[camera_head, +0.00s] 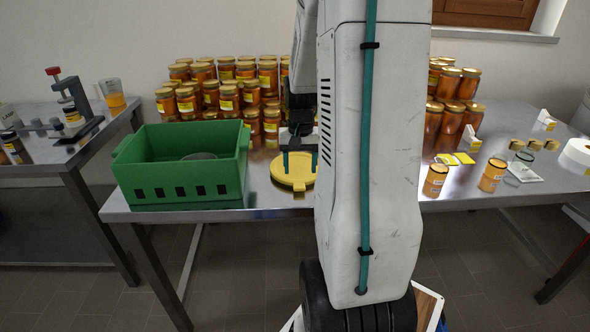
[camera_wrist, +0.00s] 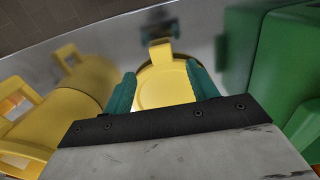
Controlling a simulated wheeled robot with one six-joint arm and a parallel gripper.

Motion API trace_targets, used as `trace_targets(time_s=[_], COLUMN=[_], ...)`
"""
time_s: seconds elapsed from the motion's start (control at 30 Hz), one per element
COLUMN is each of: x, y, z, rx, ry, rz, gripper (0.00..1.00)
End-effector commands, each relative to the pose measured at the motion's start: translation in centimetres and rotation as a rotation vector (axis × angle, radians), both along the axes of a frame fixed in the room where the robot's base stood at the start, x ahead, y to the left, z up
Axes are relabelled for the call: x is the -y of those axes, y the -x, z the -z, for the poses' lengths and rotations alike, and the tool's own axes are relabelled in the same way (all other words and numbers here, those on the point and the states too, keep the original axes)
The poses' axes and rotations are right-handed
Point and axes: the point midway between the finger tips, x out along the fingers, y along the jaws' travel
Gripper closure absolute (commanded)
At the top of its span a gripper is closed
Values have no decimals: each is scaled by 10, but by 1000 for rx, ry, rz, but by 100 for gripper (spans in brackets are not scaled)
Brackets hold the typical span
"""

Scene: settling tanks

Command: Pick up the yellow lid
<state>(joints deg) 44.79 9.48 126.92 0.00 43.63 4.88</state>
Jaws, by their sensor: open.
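The yellow lid (camera_head: 290,182) is round and flat and lies on the steel table just right of the green crate. My gripper (camera_head: 300,161) points down over it, with its teal fingers apart. In the wrist view the lid (camera_wrist: 166,88) shows between the two open fingers of my gripper (camera_wrist: 161,90), with its small tab (camera_wrist: 160,51) beyond them. I cannot tell whether the fingers touch the lid. My arm hides part of the table to its right in the head view.
The green crate (camera_head: 180,193) stands close left of the lid; a green wall (camera_wrist: 285,60) shows at right in the wrist view. A larger yellow object (camera_wrist: 72,108) with handle-like parts is at left there. Stacked honey jars (camera_head: 228,92) stand behind. The table's front edge is near.

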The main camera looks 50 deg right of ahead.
Motion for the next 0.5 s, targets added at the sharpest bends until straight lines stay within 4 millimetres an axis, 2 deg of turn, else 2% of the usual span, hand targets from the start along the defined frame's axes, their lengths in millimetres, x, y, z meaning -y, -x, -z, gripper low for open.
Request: trace_targets(time_s=[0.33,0.5], x=[-3,-3], y=[0,0], z=[48,62], rx=[-2,-1], ry=[-2,-1], rz=[-3,-3], gripper=[42,42])
